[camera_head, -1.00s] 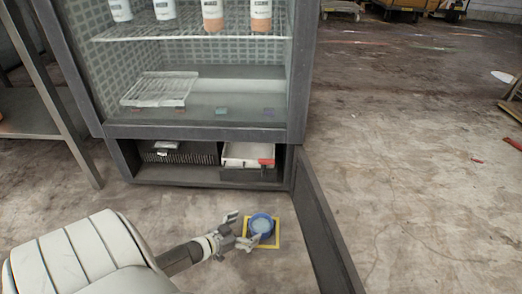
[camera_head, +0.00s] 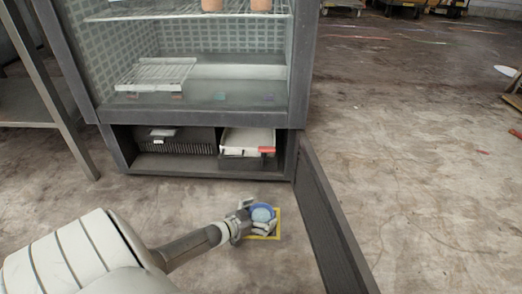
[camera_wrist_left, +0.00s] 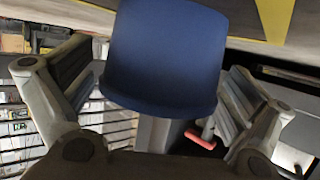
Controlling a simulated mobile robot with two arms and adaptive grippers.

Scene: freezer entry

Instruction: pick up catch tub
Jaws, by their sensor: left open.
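The catch tub is a small round blue tub (camera_head: 262,213) with pale contents, standing on the floor inside a yellow square outline (camera_head: 277,230) in front of the cabinet. My left gripper (camera_head: 255,216) is at the tub, with its fingers around the tub's sides. In the left wrist view the blue tub (camera_wrist_left: 165,55) fills the upper middle, between the two spread fingers of the gripper (camera_wrist_left: 158,100). Gaps show between the fingers and the tub there, so the gripper is open. My right gripper is not in view.
A glass-fronted cabinet (camera_head: 200,133) stands behind, with its lower compartment open. A white tray with a red handle (camera_head: 248,142) and a dark finned unit (camera_head: 180,145) sit inside. The dark open flap (camera_head: 330,225) stands close right of the tub. A metal table (camera_head: 30,105) is at left.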

